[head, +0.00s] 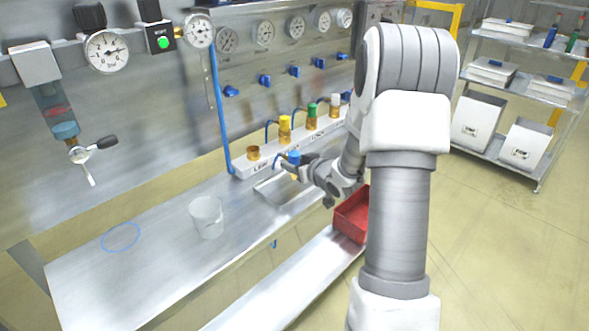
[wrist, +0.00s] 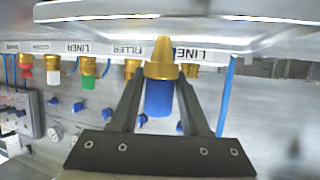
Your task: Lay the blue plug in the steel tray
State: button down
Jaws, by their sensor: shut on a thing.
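The blue plug, with a brass end, is held between the two fingers of my gripper (wrist: 160,80) in the wrist view; its blue body (wrist: 159,99) faces the palm and the brass end points away. In the head view the blue plug (head: 293,157) shows at my gripper (head: 297,166), just above or over the shallow steel tray (head: 268,190) on the bench. My gripper and wrist hide the tray's right part. I cannot tell from these views how high the plug is above the tray floor.
A white labelled rail behind the tray bears an empty brass socket (head: 253,152) and yellow (head: 285,130), green (head: 311,118) and white (head: 334,106) plugs. A blue hose (head: 219,110) hangs left of it. A clear beaker (head: 207,217) stands on the bench; a red bin (head: 352,214) is lower right.

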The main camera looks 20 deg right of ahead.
jog(key=shift+f, duration=0.35)
jog(key=shift+f, duration=0.1)
jog(key=shift+f, duration=0.15)
jog(key=shift+c, duration=1.9)
grip_release()
jog(key=shift+r, duration=0.35)
jog(key=a+p+v, duration=0.1)
jog(key=v, duration=1.1)
jog(key=shift+d+f, duration=0.15)
jog(key=shift+d, duration=0.3)
